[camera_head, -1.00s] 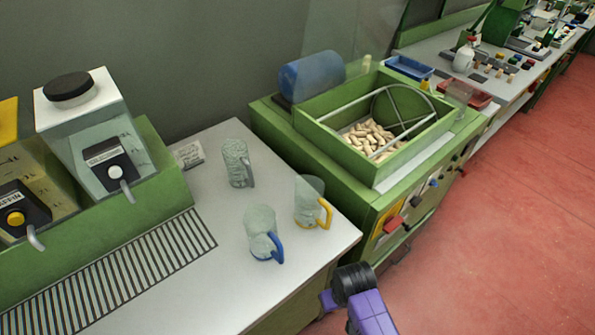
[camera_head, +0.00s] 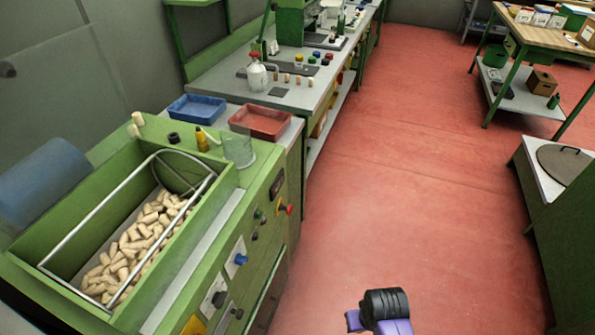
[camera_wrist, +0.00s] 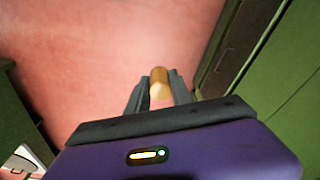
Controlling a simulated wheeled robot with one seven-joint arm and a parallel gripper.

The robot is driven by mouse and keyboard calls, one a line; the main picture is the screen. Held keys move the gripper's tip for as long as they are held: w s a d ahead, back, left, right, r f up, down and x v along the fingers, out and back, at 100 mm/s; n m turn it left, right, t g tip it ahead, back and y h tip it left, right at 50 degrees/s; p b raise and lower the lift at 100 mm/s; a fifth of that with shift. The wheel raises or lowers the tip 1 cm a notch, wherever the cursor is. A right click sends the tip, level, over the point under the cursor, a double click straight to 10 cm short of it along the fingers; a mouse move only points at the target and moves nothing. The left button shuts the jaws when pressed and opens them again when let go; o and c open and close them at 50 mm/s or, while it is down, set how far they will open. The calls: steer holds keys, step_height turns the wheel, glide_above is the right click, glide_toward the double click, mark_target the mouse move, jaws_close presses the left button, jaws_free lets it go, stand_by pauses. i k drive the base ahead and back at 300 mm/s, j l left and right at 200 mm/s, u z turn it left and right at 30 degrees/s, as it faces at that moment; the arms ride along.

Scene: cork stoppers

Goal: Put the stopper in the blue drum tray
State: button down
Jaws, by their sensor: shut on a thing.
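My gripper (camera_wrist: 160,88) is shut on a tan cork stopper (camera_wrist: 159,78) in the wrist view, with the stopper's end showing between the two dark fingers above the red floor. In the head view only purple and black parts of my arm show at the bottom, and the fingers and the held stopper are out of sight. The blue tray (camera_head: 197,107) lies on the bench beyond the green drum machine, at upper left, left of a red tray (camera_head: 262,121). The held stopper is well away from it.
The green machine's hopper (camera_head: 225,190) holds many corks under a wire frame. A clear beaker (camera_head: 239,150), a yellow-brown bottle (camera_head: 202,140) and a pale upright stopper (camera_head: 138,118) stand near the trays. The red floor (camera_head: 400,180) is open to the right.

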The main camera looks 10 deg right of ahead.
mark_target(198, 113)
steer(key=i+l+z, duration=0.2)
steer(key=i+z, duration=0.85)
steer(key=i, duration=1.5)
steer(key=i+z, duration=0.35)
steer(key=i, duration=0.15)
steer(key=i+j+z, duration=0.35)
steer(key=i, duration=0.15)
steer(key=i+l+u, duration=0.35)
steer(key=i, duration=0.15)
steer(key=u, duration=0.45)
steer(key=l+u, duration=0.1)
steer(key=u, duration=0.8)
steer(key=l+u, duration=0.15)
steer(key=u, duration=0.75)
steer(key=l+u, duration=0.15)
steer(key=u, duration=0.75)
